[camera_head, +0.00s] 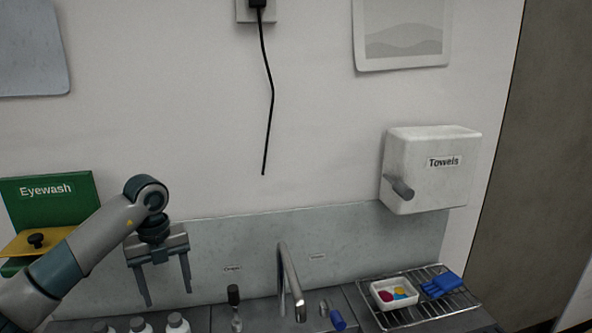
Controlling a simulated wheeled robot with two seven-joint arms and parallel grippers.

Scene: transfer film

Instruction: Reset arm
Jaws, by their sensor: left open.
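My left arm comes in from the left, and my left gripper (168,302) points down in front of the grey backsplash. Its two fingers are spread apart with nothing between them. My right gripper is not in view.
A curved tap (290,282) rises mid-counter. At right, a wire rack (440,304) holds a white tray (381,301) of colourful pieces and a blue object (441,285). A towel dispenser (430,185) and a green eyewash station (55,200) are on the wall. A black cord (271,95) hangs down.

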